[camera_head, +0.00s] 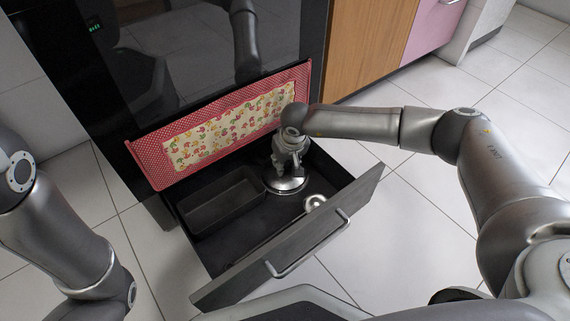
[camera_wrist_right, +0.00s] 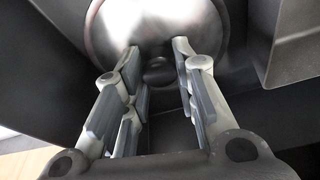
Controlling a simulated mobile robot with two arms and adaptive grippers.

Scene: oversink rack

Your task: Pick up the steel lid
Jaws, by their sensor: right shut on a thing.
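The steel lid (camera_head: 287,185) is a shiny round disc inside the open drawer, near its back right corner. My right gripper (camera_head: 290,157) reaches down onto it from above. In the right wrist view the lid (camera_wrist_right: 150,25) fills the top middle, with its dark knob (camera_wrist_right: 158,72) between the fingertips of my right gripper (camera_wrist_right: 157,60). The fingers are shut on the knob. My left arm comes in at the left edge of the head view, but its gripper is out of view.
The open drawer (camera_head: 330,208) holds a dark rectangular pan (camera_head: 222,205) at left and a small shiny round item (camera_head: 315,201) near the front right. A red-bordered patterned cloth (camera_head: 225,130) hangs behind the drawer. Tiled floor (camera_head: 395,230) lies to the right.

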